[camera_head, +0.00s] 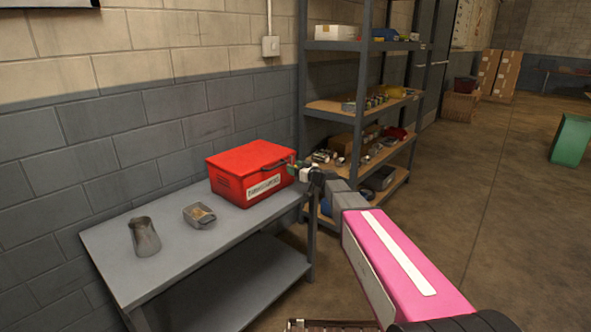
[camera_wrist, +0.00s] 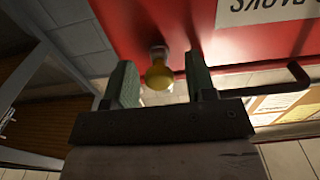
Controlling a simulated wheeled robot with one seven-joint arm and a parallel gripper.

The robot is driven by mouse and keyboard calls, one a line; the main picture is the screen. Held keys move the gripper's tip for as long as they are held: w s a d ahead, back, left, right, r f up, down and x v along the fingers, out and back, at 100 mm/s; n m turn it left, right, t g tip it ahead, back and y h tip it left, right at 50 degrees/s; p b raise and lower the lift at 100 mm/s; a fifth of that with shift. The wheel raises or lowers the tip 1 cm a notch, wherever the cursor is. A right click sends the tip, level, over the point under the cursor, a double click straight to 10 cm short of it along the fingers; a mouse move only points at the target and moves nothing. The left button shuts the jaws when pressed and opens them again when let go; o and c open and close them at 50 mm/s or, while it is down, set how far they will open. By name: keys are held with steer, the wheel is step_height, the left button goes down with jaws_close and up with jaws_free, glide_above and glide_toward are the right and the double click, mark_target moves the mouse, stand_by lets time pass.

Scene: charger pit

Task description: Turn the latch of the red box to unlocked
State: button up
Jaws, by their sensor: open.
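The red box (camera_head: 240,182) stands closed on the right end of a grey table, with a white label on its front. In the wrist view its red face (camera_wrist: 135,18) fills the top, and the white label sits at the upper right. A small round yellow-topped knob on a metal stem, apparently the latch (camera_wrist: 157,76), sticks out from the red face. My gripper (camera_wrist: 160,62) is open, with one green finger on each side of the knob and gaps visible. In the head view my gripper (camera_head: 300,171) is at the box's right side, where the latch is hidden.
The grey table (camera_head: 190,255) also holds a grey scoop-like container (camera_head: 145,237) and a small grey tray (camera_head: 199,217). Loaded metal shelving (camera_head: 340,107) stands close behind the box. A dark bent rod (camera_wrist: 285,86) shows beside the fingers.

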steer(key=c, duration=0.9)
steer(key=shift+m, duration=0.3)
steer(key=m, duration=0.3)
steer(key=shift+m, duration=0.3)
steer(key=m, duration=0.4)
steer(key=shift+m, duration=0.3)
steer(key=m, duration=0.4)
steer(key=shift+d+f, duration=0.1)
steer(key=shift+m, duration=2.5)
steer(key=shift+f, duration=0.1)
